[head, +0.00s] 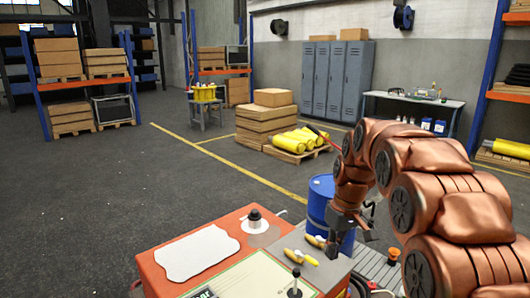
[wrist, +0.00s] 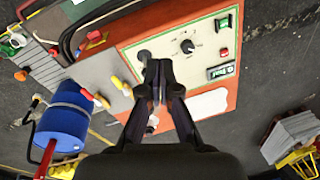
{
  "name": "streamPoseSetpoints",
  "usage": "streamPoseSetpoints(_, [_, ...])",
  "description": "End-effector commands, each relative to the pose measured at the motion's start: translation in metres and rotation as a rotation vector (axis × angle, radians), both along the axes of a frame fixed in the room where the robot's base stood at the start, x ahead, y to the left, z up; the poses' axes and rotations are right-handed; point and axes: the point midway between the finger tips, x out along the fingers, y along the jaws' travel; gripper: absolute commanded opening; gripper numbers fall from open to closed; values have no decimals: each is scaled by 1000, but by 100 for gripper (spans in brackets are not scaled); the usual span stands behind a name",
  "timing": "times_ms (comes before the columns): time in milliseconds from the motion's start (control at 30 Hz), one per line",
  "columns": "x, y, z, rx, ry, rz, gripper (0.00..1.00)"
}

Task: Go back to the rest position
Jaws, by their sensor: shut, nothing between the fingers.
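My gripper (head: 340,245) hangs from the copper-coloured arm at the right of the head view, above the right edge of the orange-topped bench. In the wrist view my gripper (wrist: 158,85) has its two dark fingers together, with nothing held between them. Below it lie the orange bench (wrist: 140,38) and its grey side plate (wrist: 85,68). Yellow-handled pieces (head: 293,255) lie on the grey plate close to the gripper. I cannot tell the exact height of the fingers above the bench.
A blue barrel (head: 318,206) stands just behind the gripper. The bench carries a white plate (head: 197,252) and a black knob (head: 255,218). A pallet of yellow cylinders (head: 298,141) stands farther back. Open floor (head: 110,190) lies to the left.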

Motion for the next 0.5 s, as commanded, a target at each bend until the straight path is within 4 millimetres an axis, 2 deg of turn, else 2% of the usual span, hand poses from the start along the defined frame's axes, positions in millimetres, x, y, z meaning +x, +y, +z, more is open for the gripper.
streamPoseSetpoints(33, [-15, 0, 3, -6, 7, -18, 0])
streamPoseSetpoints(200, [-60, 0, 8, -26, 30, -81, 0])
streamPoseSetpoints(500, [-146, -3, 6, -63, 76, -187, 0])
